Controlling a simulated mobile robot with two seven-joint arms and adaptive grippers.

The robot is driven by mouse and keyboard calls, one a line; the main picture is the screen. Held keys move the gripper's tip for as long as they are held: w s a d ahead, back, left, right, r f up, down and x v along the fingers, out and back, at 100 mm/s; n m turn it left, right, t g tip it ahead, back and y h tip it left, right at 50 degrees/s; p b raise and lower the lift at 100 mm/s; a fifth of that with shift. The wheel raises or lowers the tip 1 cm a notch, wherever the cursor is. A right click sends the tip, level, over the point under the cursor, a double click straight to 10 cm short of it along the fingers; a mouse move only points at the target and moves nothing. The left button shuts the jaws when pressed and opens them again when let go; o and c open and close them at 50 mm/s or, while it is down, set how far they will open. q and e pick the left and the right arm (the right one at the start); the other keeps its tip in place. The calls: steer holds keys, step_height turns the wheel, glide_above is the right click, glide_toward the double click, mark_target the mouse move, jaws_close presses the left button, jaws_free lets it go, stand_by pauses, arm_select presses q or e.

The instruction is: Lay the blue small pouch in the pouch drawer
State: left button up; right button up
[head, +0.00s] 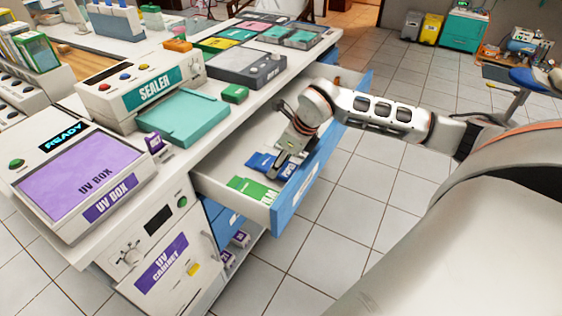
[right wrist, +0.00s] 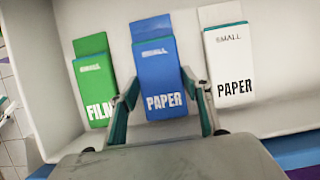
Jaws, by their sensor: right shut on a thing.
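The blue small pouch (right wrist: 154,58), marked PAPER, is between the two fingers of my right gripper (right wrist: 161,84) in the right wrist view. The gripper is shut on it. In the head view my right gripper (head: 281,167) reaches down into the open pouch drawer (head: 219,180), and the blue pouch (head: 260,162) shows partly behind the fingers. The pouch is inside the drawer, flat and low over its floor; I cannot tell whether it fully touches. My left gripper is not in view.
A green FILM pouch (right wrist: 92,80) lies left of the blue pouch, and a white PAPER pouch (right wrist: 228,65) lies right of it. The drawer's blue front (head: 297,189) stands out from the counter. The sealer (head: 150,88) and UV box (head: 90,185) are on the counter.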

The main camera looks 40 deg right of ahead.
steer(key=shift+f, duration=0.1)
stand_by(0.3)
steer(key=o, duration=1.2)
steer(key=v, duration=1.2)
